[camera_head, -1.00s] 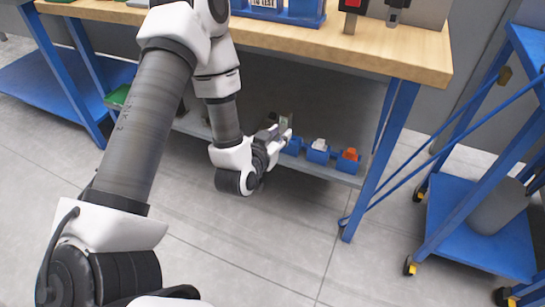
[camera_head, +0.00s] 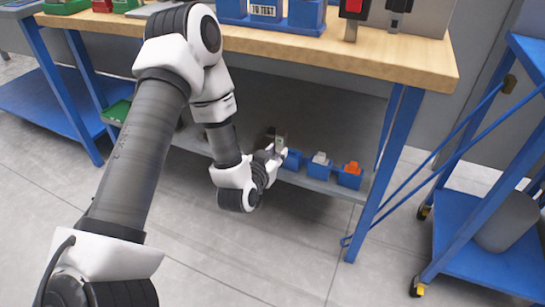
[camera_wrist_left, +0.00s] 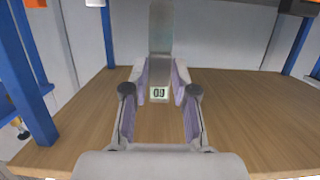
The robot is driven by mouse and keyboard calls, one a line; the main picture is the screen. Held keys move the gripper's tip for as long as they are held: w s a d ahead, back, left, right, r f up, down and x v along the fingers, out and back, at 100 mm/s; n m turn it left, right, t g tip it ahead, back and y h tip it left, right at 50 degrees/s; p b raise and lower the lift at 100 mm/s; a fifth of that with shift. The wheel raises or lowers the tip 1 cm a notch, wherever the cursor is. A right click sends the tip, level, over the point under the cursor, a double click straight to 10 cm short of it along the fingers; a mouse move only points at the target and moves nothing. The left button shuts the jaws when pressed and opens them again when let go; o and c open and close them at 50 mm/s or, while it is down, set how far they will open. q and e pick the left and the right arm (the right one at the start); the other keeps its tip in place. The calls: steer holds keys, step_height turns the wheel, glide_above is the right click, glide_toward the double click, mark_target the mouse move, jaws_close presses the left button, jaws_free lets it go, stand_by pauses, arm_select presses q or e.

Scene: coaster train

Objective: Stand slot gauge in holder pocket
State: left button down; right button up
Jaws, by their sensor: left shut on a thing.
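My left gripper (camera_head: 273,152) is over the low grey shelf under the workbench, just left of the blue bins. It is shut on a flat grey-green piece, which looks like the slot gauge (camera_head: 281,142). In the left wrist view the gauge (camera_wrist_left: 161,30) extends straight out from between the fingertips (camera_wrist_left: 160,80), and a small label reading like "00" shows between them. I cannot make out a holder pocket for sure; a blue holder (camera_head: 272,20) labelled "TO TEST" stands on the bench top. My right gripper is not in view.
Blue bins (camera_head: 320,171) stand on the grey shelf (camera_head: 335,188), one with orange contents (camera_head: 352,167). The wooden bench top (camera_head: 345,55) lies above the gripper, and a blue leg (camera_head: 385,175) is to its right. A blue cart (camera_head: 480,245) stands at right.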

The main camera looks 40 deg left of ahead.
arm_select(q)
steer(key=w, duration=0.2)
steer(key=w+a, duration=0.1)
steer(key=w, duration=0.2)
steer(key=shift+w+a, duration=0.1)
steer(key=shift+w, duration=0.15)
steer(key=w+f, duration=0.1)
steer(key=w+f+b, duration=0.1)
steer(key=shift+w+a+f, duration=0.15)
steer(key=shift+w+a, duration=0.2)
steer(key=shift+w, duration=0.05)
steer(key=shift+p, duration=0.4)
stand_by(1.2)
steer(key=shift+f+b, duration=1.55)
steer(key=shift+f, duration=0.7)
steer(key=c, duration=0.8)
jaws_free()
steer(key=shift+c, duration=0.2)
